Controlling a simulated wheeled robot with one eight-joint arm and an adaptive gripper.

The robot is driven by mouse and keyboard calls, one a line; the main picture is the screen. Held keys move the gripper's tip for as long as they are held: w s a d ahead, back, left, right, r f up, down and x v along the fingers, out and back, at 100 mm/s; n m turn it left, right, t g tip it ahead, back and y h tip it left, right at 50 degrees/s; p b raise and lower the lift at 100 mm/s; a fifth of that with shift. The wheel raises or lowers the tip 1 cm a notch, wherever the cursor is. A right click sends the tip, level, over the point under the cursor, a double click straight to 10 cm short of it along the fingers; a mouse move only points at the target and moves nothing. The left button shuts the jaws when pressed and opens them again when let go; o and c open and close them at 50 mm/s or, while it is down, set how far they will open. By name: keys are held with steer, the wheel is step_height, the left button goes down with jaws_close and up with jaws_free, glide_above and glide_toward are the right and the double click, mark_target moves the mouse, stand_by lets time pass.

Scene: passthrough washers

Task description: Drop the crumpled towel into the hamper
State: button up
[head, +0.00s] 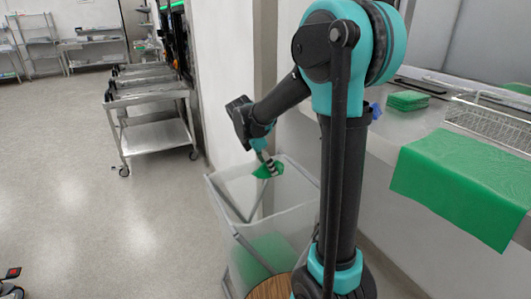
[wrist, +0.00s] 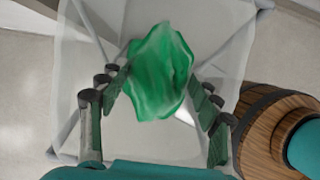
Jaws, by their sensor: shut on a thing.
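The crumpled green towel (wrist: 160,75) is between the fingers of my gripper (wrist: 162,95) in the wrist view, and the gripper is shut on it. In the head view, my gripper (head: 267,163) holds the towel (head: 262,171) at the mouth of the hamper (head: 236,240). The hamper has a metal frame and a translucent white liner. Its liner (wrist: 78,110) fills much of the wrist view below and around the towel. A green patch shows low through the hamper's side. Whether the towel touches the liner, I cannot tell.
A counter (head: 375,140) on the right bears folded green cloths (head: 408,100), a wire basket (head: 490,122) and a green cloth (head: 465,190) draped over its edge. Steel carts (head: 150,115) stand along the wall at back left. The floor (head: 90,220) on the left is mostly clear.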

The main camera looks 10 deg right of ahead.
mark_target(262, 165)
steer(key=shift+f, duration=3)
steer(key=o, duration=1.3)
steer(key=v, duration=1.2)
